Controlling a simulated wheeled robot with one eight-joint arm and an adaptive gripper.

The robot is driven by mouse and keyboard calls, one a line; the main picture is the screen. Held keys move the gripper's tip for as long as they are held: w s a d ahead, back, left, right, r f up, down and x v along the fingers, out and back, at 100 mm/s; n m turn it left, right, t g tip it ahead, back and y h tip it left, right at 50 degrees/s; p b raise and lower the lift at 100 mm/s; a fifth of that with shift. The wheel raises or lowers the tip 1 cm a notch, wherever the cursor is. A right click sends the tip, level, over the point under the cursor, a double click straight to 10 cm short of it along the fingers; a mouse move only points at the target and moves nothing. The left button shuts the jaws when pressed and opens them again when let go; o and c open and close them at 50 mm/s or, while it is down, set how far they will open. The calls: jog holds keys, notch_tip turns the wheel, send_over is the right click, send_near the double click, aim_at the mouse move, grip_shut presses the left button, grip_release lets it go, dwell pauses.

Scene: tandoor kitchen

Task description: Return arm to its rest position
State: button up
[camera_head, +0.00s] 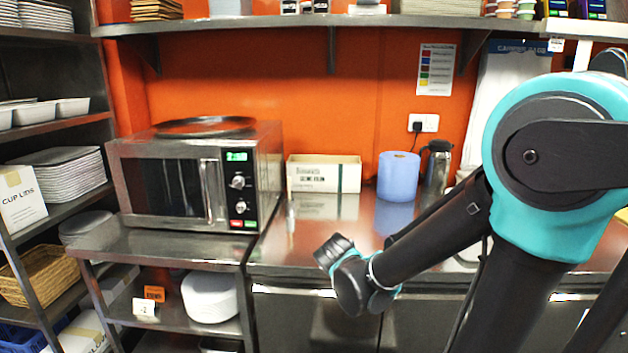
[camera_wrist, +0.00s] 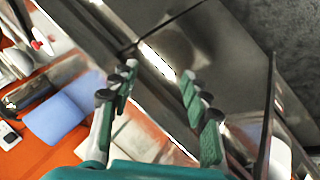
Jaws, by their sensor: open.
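My arm reaches in from the right in the head view, bent in front of the counter. Its dark far joint shows near the counter's front edge, but the fingers cannot be made out there. In the wrist view my gripper (camera_wrist: 158,84) is open, with its green-padded fingers spread apart and nothing between them. Beyond the fingers lie the metal counter's edge and dark steel fronts.
A microwave (camera_head: 182,188) with a dark round tray (camera_head: 205,126) on top stands at left. A cardboard box (camera_head: 324,175), a blue paper roll (camera_head: 398,176) and a steel flask (camera_head: 437,166) stand along the back of the steel counter (camera_head: 292,251). A shelf (camera_head: 285,25) runs overhead.

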jog(key=s+d+f+m+y, duration=0.2)
jog(key=s+d, duration=0.1)
jog(key=s, duration=0.2)
jog(key=s+d+f+m+g+y, duration=0.1)
jog(key=s+d+f+m+y, duration=0.1)
jog(key=s, duration=0.3)
jog(key=shift+s+d+f+g, duration=0.15)
jog(key=shift+s+d+g, duration=0.15)
jog(key=shift+s+d, duration=0.15)
jog(key=shift+o, duration=0.5)
jog(key=shift+d, duration=0.1)
dwell(0.5)
